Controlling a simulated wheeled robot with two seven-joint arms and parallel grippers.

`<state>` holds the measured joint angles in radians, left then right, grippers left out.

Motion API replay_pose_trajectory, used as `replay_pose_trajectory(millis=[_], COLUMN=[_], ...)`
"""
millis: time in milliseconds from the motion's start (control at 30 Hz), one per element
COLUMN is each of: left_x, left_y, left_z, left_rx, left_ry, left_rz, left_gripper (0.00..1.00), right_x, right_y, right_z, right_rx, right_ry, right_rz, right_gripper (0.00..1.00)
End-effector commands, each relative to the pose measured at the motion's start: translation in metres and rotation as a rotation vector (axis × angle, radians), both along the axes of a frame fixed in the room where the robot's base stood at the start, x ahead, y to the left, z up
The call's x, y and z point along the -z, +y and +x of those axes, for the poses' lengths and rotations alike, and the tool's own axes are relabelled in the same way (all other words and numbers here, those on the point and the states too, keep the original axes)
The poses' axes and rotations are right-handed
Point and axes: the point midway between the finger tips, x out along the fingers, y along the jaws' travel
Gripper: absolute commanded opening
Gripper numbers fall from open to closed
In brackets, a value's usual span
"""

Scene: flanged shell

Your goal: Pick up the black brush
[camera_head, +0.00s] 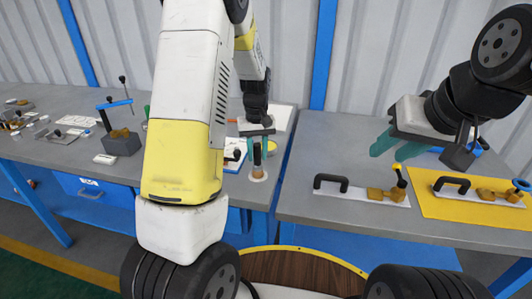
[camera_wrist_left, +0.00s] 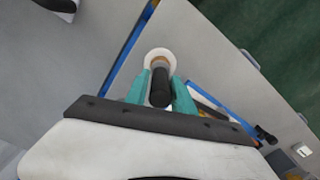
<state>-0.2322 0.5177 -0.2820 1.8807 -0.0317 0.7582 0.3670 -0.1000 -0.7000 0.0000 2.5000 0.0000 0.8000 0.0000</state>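The black brush (camera_head: 257,153) stands upright near the right end of the left bench, its black handle up and its pale, brownish round base down. In the left wrist view its handle (camera_wrist_left: 160,88) points toward the camera, over the pale round base. My left gripper (camera_head: 257,148) is above the base, with one teal finger on each side of the handle. The fingers lie very close to the handle; whether they touch it I cannot tell. My right gripper (camera_head: 399,146) is open and empty above the right bench.
Tools and a dark block (camera_head: 122,143) stand on the left bench. A gap separates the benches.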

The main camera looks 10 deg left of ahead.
Motion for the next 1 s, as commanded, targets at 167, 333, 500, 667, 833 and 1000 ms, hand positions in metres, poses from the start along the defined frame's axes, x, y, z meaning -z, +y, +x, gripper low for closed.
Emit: replay_pose_trajectory(millis=[167, 333, 500, 667, 833, 1000], left_x=[0.000, 0.000, -0.002, -0.012, -0.033, -0.039], left_y=[0.000, 0.000, 0.000, 0.000, 0.000, -0.007], left_z=[0.000, 0.000, 0.000, 0.001, 0.001, -0.030], left_rx=[0.000, 0.000, 0.000, 0.000, -0.001, 0.002], left_ry=[0.000, 0.000, -0.001, -0.002, -0.004, 0.000], left_rz=[0.000, 0.000, 0.000, 0.000, -0.001, -0.001], left_gripper=[0.00, 0.00, 0.00, 0.00, 0.00, 0.00], right_x=[0.000, 0.000, 0.000, 0.000, 0.000, 0.000], right_y=[0.000, 0.000, 0.000, 0.000, 0.000, 0.000], right_z=[0.000, 0.000, 0.000, 0.000, 0.000, 0.000], right_rx=[0.000, 0.000, 0.000, 0.000, 0.000, 0.000], right_ry=[0.000, 0.000, 0.000, 0.000, 0.000, 0.000], right_rz=[0.000, 0.000, 0.000, 0.000, 0.000, 0.000], right_gripper=[0.36, 0.36, 0.36, 0.36, 0.36, 0.36])
